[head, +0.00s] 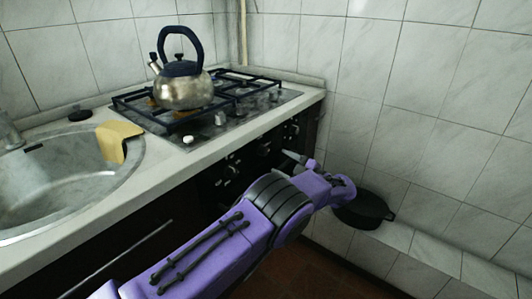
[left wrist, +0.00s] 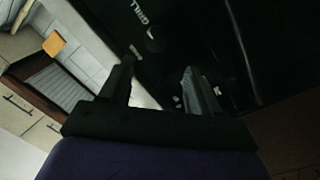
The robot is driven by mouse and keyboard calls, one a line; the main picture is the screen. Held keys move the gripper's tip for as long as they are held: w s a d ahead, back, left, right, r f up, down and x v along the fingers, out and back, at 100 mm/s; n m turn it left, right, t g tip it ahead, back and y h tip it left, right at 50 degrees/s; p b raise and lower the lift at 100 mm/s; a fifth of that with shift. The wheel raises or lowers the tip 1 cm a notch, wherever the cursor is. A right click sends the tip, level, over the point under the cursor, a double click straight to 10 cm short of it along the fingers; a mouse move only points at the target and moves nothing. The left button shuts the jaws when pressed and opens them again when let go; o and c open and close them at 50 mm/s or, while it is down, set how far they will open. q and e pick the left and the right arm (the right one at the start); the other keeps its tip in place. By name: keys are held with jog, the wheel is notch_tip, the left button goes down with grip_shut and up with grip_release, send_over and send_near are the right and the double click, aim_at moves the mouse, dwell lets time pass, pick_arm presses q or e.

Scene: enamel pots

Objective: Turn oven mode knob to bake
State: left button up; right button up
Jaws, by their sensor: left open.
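The oven front (head: 215,185) is a black panel below the counter, with several knobs in a row, among them one at the left (head: 232,171) and one in the middle (head: 264,148). My left gripper (head: 294,157) is at the right part of this panel, partly hidden by my purple arm. In the left wrist view, its two fingers (left wrist: 158,88) are apart with nothing between them. My right gripper is not seen.
A steel kettle (head: 183,92) stands on the gas hob (head: 255,104). A black pan (head: 364,210) is by the tiled wall (head: 420,130) at the right, beyond my arm.

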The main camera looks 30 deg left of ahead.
aim_at(266, 152)
pick_arm(q)
jog(key=a, duration=0.2)
jog(key=w+a, duration=0.1)
jog(key=a, duration=0.2)
jog(key=w+a, duration=0.1)
jog(key=a, duration=0.1)
jog(key=shift+w+a, duration=0.25)
